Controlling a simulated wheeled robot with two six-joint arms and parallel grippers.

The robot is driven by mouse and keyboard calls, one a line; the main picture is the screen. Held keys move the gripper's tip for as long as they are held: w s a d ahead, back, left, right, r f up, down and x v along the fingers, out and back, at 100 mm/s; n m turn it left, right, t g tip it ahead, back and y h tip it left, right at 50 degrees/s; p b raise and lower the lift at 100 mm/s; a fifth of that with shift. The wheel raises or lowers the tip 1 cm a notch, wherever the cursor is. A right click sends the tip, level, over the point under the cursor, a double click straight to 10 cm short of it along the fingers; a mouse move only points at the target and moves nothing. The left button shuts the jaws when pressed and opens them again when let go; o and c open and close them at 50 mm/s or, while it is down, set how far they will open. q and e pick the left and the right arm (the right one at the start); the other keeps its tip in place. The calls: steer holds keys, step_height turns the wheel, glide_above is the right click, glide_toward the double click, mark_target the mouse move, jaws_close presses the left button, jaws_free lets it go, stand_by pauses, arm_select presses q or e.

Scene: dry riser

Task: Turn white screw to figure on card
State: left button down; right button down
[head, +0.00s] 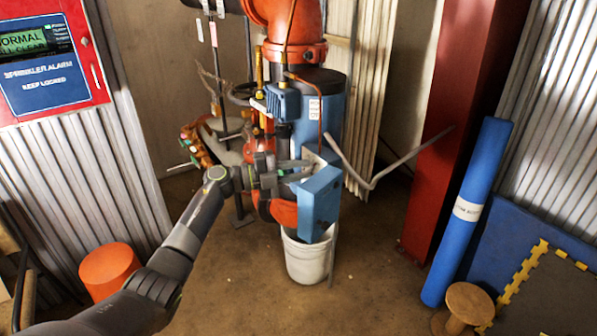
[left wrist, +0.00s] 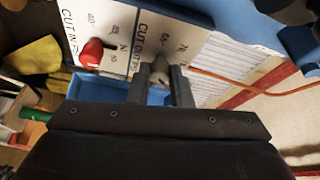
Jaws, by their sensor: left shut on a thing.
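A red pointed knob (left wrist: 92,53) sits to the left on a similar card lettered "CUT IN". In the head view my left gripper (head: 296,170) reaches in behind the blue box cover (head: 320,203), and the screw is hidden there.
A white bucket (head: 306,258) stands below the blue cover. A grey bent bar (head: 372,182) sticks out to the right. An orange cable (left wrist: 235,78) runs right of the screw. An orange bucket (head: 108,270), blue roll (head: 467,213) and stool (head: 468,303) stand on the floor.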

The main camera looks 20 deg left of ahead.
arm_select(q)
steer(key=shift+f+m+y, duration=0.1)
steer(key=shift+m+y, duration=0.2)
steer(key=shift+m, duration=0.4)
arm_select(e)
steer(key=shift+w, duration=0.25)
arm_select(q)
steer(key=shift+s, duration=0.1)
arm_select(e)
steer(key=shift+s, duration=0.15)
arm_select(q)
steer(key=c, duration=1.3)
jaws_free()
steer(key=shift+a, duration=0.1)
steer(key=b+v, duration=0.2)
steer(key=v, duration=1.5)
steer(key=shift+a+r, duration=0.15)
steer(key=shift+r, duration=0.15)
arm_select(e)
steer(key=shift+w+d+f, duration=0.15)
steer(key=shift+w+f, duration=0.3)
steer(key=shift+f, duration=0.15)
